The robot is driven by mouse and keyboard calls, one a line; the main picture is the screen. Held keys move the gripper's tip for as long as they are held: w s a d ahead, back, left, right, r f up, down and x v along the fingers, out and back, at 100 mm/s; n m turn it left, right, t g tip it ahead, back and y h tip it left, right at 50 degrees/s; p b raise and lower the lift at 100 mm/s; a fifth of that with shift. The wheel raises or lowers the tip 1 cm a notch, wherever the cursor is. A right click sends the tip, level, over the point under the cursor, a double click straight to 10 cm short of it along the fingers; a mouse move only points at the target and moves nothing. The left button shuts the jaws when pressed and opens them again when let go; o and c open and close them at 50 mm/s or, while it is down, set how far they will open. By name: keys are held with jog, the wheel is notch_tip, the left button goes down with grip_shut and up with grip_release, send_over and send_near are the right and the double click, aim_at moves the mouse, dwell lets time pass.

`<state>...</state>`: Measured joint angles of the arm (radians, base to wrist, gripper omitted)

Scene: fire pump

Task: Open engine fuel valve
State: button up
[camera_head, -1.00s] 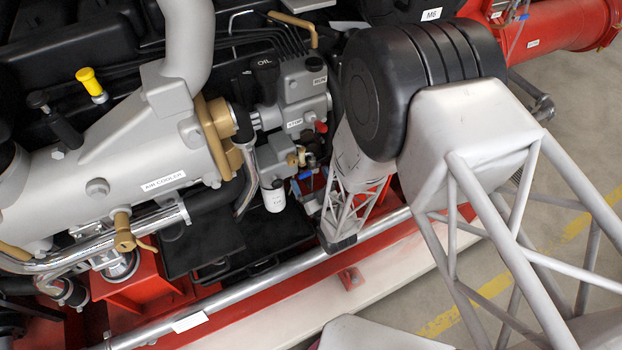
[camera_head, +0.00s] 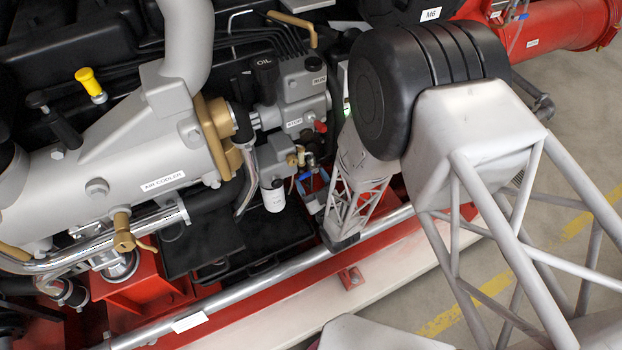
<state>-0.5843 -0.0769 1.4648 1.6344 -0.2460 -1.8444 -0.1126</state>
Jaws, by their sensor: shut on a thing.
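The engine fuel valve appears to be the small brass fitting (camera_head: 311,159) with a blue handle (camera_head: 305,177), below the grey STOP/RUN housing, right of the white filter. My gripper (camera_head: 309,184) is small and partly hidden in this clutter, just left of my lattice forearm. It is shut on the blue handle, low beside the brass fitting. The fingertips and the exact contact are too small to make out.
A white filter (camera_head: 274,196) hangs close on the left. A red knob (camera_head: 320,127) sits above. A silver rail (camera_head: 270,283) runs along the front over a red frame. The grey air cooler (camera_head: 120,180) fills the left. Open floor lies at right.

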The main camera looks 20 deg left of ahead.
jog(key=o, duration=0.9)
jog(key=shift+d, duration=0.1)
jog(key=shift+v, duration=3.9)
